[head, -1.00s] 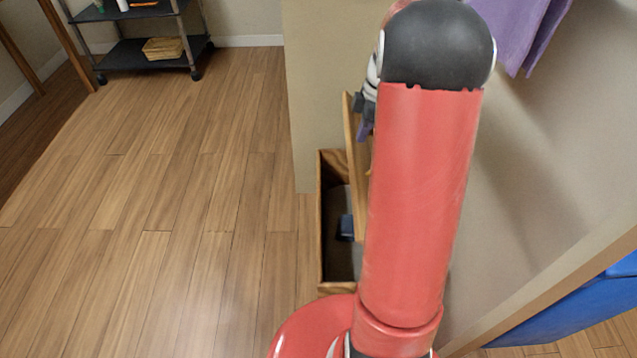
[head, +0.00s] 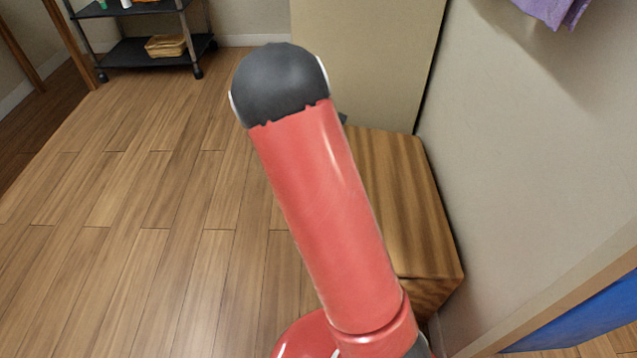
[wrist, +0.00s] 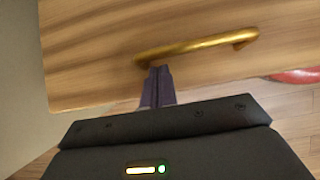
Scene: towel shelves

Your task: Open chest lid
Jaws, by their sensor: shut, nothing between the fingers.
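The wooden chest (head: 428,292) stands against the wall at right of centre in the head view, partly hidden by my red arm. Its lid (head: 400,190) lies flat over the top, and no inside shows. In the wrist view the lid (wrist: 90,50) fills the upper part, with a gold bar handle (wrist: 200,47) across it. My gripper (wrist: 159,70) is shut and empty, its dark purple fingertips at the lower left part of the handle. I cannot tell whether they touch it. In the head view the gripper is hidden behind my arm.
A beige wall section (head: 365,60) stands behind the chest. A purple towel (head: 555,10) hangs at upper right. A dark wheeled shelf with a basket (head: 165,46) is at upper left. The wooden floor (head: 130,220) on the left is clear.

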